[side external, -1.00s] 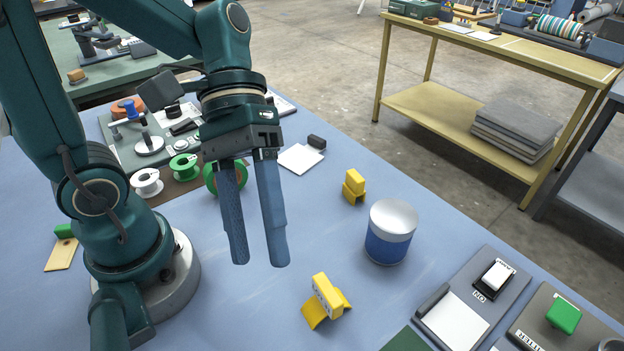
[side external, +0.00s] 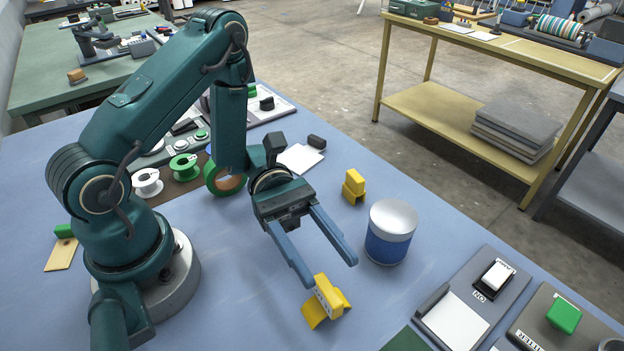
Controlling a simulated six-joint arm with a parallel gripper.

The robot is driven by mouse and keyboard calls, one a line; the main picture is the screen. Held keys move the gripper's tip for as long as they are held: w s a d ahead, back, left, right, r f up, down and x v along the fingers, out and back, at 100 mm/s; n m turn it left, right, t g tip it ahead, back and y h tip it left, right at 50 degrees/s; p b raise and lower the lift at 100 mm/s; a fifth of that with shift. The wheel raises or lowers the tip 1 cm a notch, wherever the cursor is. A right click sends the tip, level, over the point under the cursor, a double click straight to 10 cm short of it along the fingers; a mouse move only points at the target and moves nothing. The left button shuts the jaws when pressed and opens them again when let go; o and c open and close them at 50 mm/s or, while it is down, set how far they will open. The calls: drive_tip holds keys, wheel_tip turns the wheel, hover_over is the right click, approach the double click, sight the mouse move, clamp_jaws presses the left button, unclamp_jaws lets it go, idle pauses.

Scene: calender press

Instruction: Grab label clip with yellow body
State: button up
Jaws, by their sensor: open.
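A yellow label clip (side external: 327,300) with a pale, marked face lies on the blue table at the front middle. A second yellow clip-shaped piece (side external: 354,187) stands farther back, left of the blue tin. My gripper (side external: 331,274) is open and empty. Its two blue fingers point toward the front clip, one tip close to its left side and the other above and right of it. In this view I cannot tell whether a finger touches the clip. Part of the clip's upper left side is near the left fingertip.
A blue tin with a silver lid (side external: 390,232) stands close right of the gripper. Switch panels (side external: 473,297) lie at the front right. Green (side external: 184,166) and white (side external: 147,182) spools and a green tape roll (side external: 222,180) are behind my arm.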

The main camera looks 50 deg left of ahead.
sight(339, 312)
wheel_tip(339, 312, down, 6)
drive_tip(key=shift+f, duration=0.1)
drive_tip(key=shift+s+d, duration=0.2)
drive_tip(key=shift+d, duration=1.1)
drive_tip(key=shift+s+d, duration=0.15)
drive_tip(key=shift+d, duration=1.1)
clamp_jaws()
